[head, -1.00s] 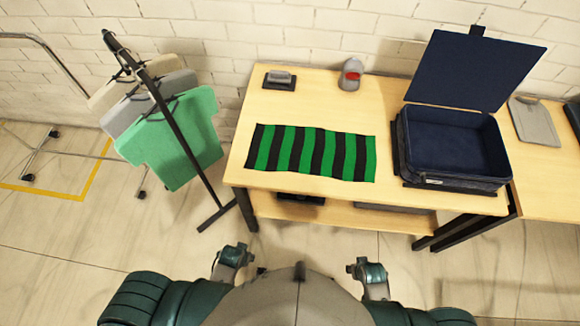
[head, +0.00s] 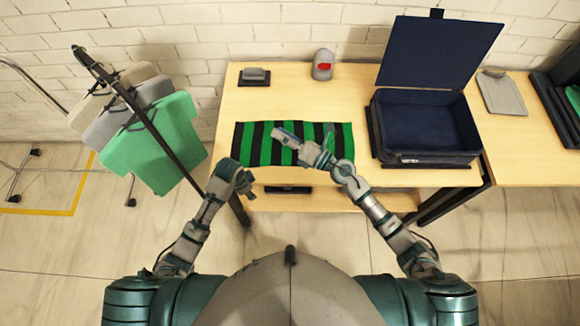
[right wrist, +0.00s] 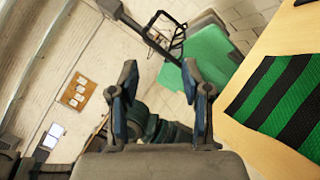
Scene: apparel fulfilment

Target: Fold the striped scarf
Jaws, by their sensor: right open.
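The striped scarf (head: 255,145), green and black, lies spread flat on the wooden table. Its stripes also show at the right of the right wrist view (right wrist: 280,100). My right gripper (head: 306,134) is open and empty, and in the head view it overlaps the middle and right of the scarf, hiding part of it. Its two fingers stand apart in the right wrist view (right wrist: 160,88), with nothing between them. My left gripper (head: 240,178) is just in front of the table's front left corner, apart from the scarf; its fingers are too unclear to read.
An open navy case (head: 425,125) stands right of the scarf, its lid raised. A small dark device (head: 254,77) and a grey item with a red patch (head: 322,65) sit at the back. A rack with hanging shirts (head: 155,140) stands left. Bare table lies around the scarf.

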